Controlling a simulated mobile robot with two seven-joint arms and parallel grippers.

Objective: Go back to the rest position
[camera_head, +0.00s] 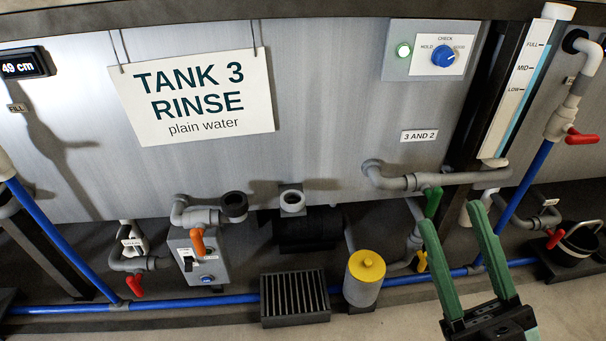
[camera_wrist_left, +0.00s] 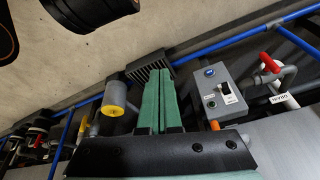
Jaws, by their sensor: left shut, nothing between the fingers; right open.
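My right gripper (camera_head: 462,236) shows at the lower right of the head view. Its two green fingers are spread apart with nothing between them, in front of the pipes and the tank's lower edge. My left gripper (camera_wrist_left: 160,72) shows in the left wrist view. Its green fingers are together and hold nothing. The left gripper is not visible in the head view. In the wrist view its tips overlap the dark floor grate (camera_wrist_left: 150,64), but I cannot tell the distance.
The tank 3 wall (camera_head: 320,100) carries a rinse sign (camera_head: 198,95) and a check panel (camera_head: 430,50). Below are a grey switch box (camera_head: 198,262), an orange-handled valve (camera_head: 198,242), a yellow-capped cylinder (camera_head: 365,278), a floor grate (camera_head: 295,297), blue pipes (camera_head: 60,309) and a black bucket (camera_head: 577,245).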

